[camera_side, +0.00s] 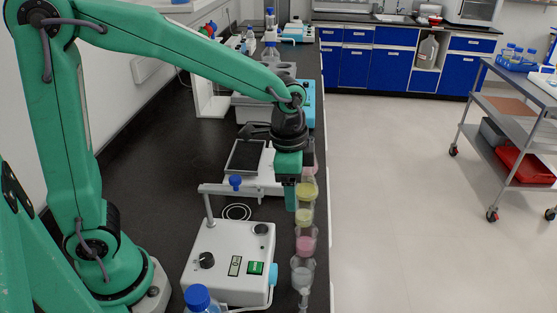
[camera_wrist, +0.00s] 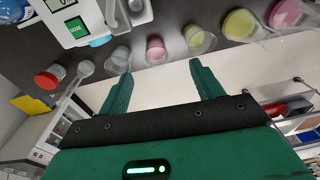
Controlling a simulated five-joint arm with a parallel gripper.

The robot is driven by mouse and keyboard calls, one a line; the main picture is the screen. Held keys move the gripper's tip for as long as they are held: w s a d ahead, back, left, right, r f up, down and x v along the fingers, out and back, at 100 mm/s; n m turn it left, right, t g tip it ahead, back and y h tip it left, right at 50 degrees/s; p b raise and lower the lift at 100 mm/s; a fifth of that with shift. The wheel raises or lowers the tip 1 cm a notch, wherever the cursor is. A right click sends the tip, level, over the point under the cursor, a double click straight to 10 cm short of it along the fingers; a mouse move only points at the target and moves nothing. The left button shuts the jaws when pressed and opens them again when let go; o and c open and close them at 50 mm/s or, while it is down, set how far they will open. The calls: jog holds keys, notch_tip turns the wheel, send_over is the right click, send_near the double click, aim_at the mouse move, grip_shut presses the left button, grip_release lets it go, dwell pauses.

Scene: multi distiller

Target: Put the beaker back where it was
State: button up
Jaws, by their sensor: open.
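A row of beakers stands along the right edge of the black bench. In the side view they include a pink one (camera_side: 306,243), a yellow one (camera_side: 307,190), a paler yellow one (camera_side: 304,216) and a clear grey one (camera_side: 302,274). The wrist view shows the clear one (camera_wrist: 118,60), a pink one (camera_wrist: 157,50), a pale one (camera_wrist: 200,40) and a yellow one (camera_wrist: 242,24). I cannot tell which beaker the task means. My gripper (camera_side: 291,196) points down beside the yellow beakers. In the wrist view its fingers (camera_wrist: 161,70) are apart with nothing between them.
A white device with a dark plate (camera_side: 245,156) stands behind. A blue-capped bottle (camera_side: 198,298) is in front. Open floor lies right of the bench.

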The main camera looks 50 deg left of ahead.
jog(key=s+a+r+n+t, duration=0.1)
jog(key=s+a+r+n, duration=0.1)
jog(key=s+a+n, duration=0.1)
jog(key=s+a+r+n+t, duration=0.2)
jog(key=s+a+r+n, duration=0.1)
jog(key=s, duration=0.3)
jog(key=s+a+r+n+t, duration=0.1)
jog(key=s+a+r+n, duration=0.2)
jog(key=s+a, duration=0.1)
jog(key=shift+s+t, duration=0.3)
dwell(0.9)
